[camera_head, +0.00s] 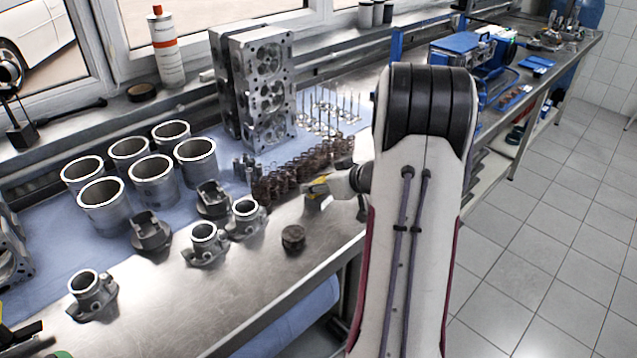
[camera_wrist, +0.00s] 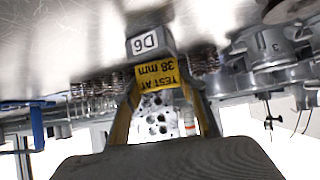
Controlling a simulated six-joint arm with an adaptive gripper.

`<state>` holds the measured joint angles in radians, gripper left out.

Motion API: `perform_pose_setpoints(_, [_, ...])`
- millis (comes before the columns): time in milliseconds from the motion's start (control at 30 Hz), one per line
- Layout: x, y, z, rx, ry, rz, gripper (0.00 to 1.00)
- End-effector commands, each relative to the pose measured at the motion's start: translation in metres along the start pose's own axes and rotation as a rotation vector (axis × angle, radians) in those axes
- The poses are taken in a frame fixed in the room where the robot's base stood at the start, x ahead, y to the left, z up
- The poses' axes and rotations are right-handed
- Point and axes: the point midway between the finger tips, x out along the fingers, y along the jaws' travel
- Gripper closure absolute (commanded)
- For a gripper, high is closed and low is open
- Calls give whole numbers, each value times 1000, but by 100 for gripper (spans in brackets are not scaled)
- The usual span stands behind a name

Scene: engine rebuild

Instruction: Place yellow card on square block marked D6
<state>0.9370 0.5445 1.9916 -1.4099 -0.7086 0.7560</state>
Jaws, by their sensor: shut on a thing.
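The yellow card (camera_wrist: 158,74), printed "TEST AT 38 mm", is between the fingertips of my gripper (camera_wrist: 163,82) in the wrist view, its text upside down. My gripper is shut on it. The grey square block (camera_wrist: 165,38) with a white D6 label stands on the bench right at the card's far edge. The card appears to overlap or meet the block; I cannot tell whether it touches. In the head view, my gripper (camera_head: 326,184) is low over the bench by the block (camera_head: 318,202), with only a small bit of yellow showing.
Rusty springs (camera_head: 285,180) stand close behind the block. A cylinder head (camera_head: 262,90) rises at the back, with valves (camera_head: 330,110) beside it. A dark round part (camera_head: 293,238) lies nearer the front edge. Flanged housings (camera_head: 205,243) and cylinder liners (camera_head: 153,180) stand left.

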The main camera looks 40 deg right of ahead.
Motion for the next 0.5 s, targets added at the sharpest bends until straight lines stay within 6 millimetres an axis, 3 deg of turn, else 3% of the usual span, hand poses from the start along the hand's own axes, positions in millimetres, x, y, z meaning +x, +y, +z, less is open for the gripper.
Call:
perform_pose_setpoints(233, [2, 0, 3, 0, 0, 0, 78])
perform_pose_setpoints(267, [2, 0, 2, 0, 0, 0, 52])
perform_pose_setpoints(300, [2, 0, 2, 0, 0, 0, 43])
perform_pose_setpoints(500, [2, 0, 2, 0, 0, 0, 43])
